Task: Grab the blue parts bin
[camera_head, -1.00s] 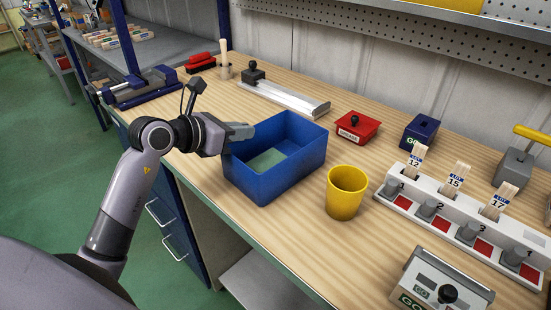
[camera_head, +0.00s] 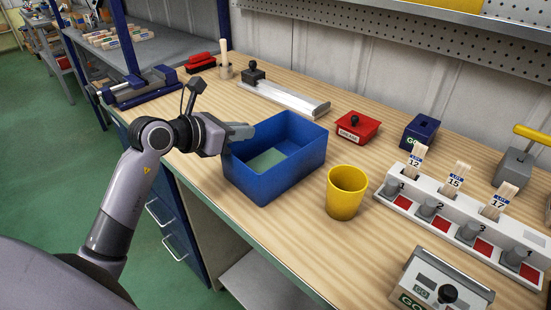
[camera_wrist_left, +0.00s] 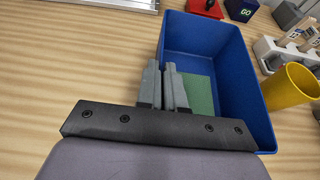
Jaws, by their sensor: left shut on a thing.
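The blue parts bin (camera_head: 275,182) is an open rectangular box standing upright on the wooden workbench, with a greenish patch on its floor. It also shows in the left wrist view (camera_wrist_left: 238,75). My left gripper (camera_head: 243,131) is at the bin's left wall, its fingers at the rim. In the left wrist view the fingers (camera_wrist_left: 165,85) are close together, and the left wall of the bin runs between them. The gripper is shut on that wall. The part of the wall between the fingers is hidden. My right gripper is not in view.
A yellow cup (camera_head: 345,195) stands close to the right of the bin. A red box (camera_head: 358,128) and a dark blue box (camera_head: 419,134) are behind it. A white rack (camera_head: 450,220) with tagged sticks is at the right. A blue vise (camera_head: 140,88) is at the far left.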

